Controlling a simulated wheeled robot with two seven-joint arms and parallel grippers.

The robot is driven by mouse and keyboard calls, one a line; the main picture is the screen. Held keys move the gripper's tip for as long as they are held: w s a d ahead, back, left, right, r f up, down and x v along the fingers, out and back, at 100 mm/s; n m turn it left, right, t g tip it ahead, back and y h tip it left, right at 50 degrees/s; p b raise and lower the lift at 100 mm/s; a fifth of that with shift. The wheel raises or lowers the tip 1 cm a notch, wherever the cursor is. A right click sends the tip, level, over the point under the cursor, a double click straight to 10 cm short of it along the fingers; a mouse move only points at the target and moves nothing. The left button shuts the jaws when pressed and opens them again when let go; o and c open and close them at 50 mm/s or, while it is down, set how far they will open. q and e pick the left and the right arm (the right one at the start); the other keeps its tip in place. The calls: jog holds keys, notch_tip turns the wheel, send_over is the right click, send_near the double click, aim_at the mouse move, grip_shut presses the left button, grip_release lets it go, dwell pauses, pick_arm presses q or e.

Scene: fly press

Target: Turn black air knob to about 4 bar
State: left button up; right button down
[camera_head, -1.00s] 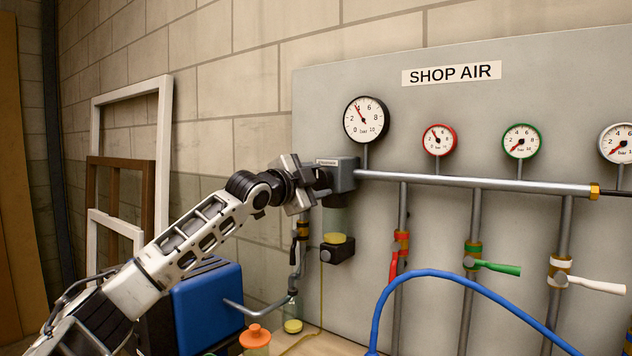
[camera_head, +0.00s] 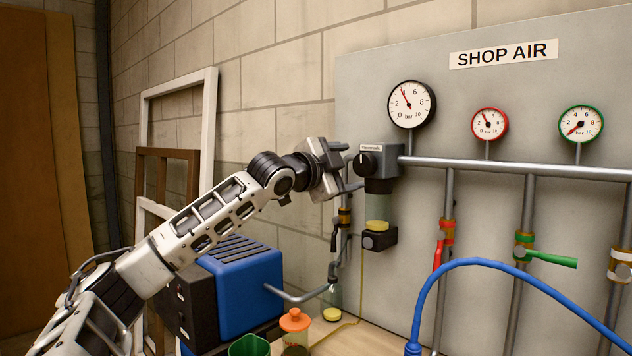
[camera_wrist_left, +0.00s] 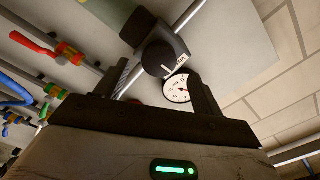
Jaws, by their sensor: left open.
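The black air knob (camera_head: 366,162) is on the left face of the grey regulator (camera_head: 381,184), under a small white label. In the left wrist view the knob (camera_wrist_left: 159,58) shows a white mark on its face. My left gripper (camera_head: 347,167) is open and empty just left of the knob, apart from it. In the left wrist view its fingers (camera_wrist_left: 158,82) stand either side below the knob. The large black-rimmed gauge (camera_head: 411,105) has its needle pointing up and left, near where 4 lies, between 2 and 6. My right gripper is not in view.
The grey panel carries a horizontal pipe (camera_head: 520,168), a red-rimmed gauge (camera_head: 489,125) and a green-rimmed gauge (camera_head: 581,124). Red and green valve handles hang below. A blue hose (camera_head: 480,263) arches in front. A blue machine (camera_head: 240,285) stands below my arm.

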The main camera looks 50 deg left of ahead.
pick_arm(q)
jog(key=s+d+b, duration=0.1)
jog(key=s+b, duration=0.5)
jog(key=s, duration=0.5)
jog(key=shift+d+b, duration=0.2)
jog(key=shift+b, duration=0.1)
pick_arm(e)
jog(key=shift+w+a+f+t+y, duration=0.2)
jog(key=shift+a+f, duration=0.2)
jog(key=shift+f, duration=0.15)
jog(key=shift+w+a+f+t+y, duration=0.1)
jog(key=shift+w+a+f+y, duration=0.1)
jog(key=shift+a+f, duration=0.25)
pick_arm(q)
jog(key=shift+s, duration=0.1)
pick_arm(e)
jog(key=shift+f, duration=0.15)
